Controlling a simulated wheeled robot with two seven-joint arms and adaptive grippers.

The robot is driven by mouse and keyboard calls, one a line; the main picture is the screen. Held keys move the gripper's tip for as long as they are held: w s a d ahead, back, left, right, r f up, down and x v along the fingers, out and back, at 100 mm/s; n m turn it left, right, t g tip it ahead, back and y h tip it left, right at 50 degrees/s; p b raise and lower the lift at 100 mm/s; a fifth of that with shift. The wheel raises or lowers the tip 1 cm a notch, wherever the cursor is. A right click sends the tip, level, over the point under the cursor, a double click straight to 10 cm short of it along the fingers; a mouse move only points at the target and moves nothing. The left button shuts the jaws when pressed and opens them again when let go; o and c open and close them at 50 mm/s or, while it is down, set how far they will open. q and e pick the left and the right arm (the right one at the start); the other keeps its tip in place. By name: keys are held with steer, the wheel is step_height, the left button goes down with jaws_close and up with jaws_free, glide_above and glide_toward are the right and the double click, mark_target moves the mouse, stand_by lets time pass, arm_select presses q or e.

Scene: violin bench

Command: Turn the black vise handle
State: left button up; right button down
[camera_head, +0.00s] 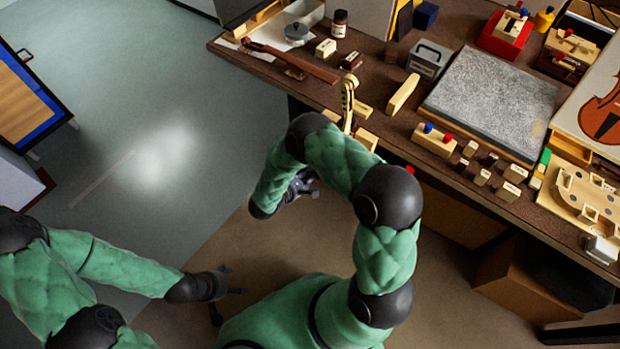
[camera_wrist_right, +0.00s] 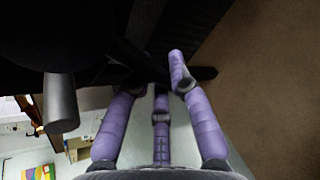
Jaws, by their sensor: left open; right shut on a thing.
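My right gripper (camera_head: 302,184) is beside the bench's front edge in the head view, partly hidden by its own arm. In the right wrist view its purple fingers (camera_wrist_right: 160,88) are closed around a dark bar, which looks like the black vise handle (camera_wrist_right: 143,62). The bar runs between the fingertips, and its dark end shows past the right finger. A grey metal cylinder (camera_wrist_right: 60,104) hangs to the left of the fingers. The vise body cannot be made out in the head view. My left gripper (camera_head: 228,285) is open and empty over the floor, away from the bench.
The brown bench (camera_head: 400,135) carries a violin neck with a scroll (camera_head: 348,98), a grey stone slab (camera_head: 490,100) and several small labelled blocks. A cardboard box (camera_head: 530,285) stands under it. The floor (camera_head: 130,120) to the left is mostly clear.

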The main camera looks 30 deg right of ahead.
steer(key=shift+w+a+r, duration=0.15)
steer(key=shift+w+a, duration=0.05)
steer(key=shift+m, duration=0.3)
steer(key=c, duration=1.1)
jaws_free()
steer(key=shift+a+r, duration=0.1)
steer(key=v, duration=1.2)
steer(key=shift+s, duration=0.1)
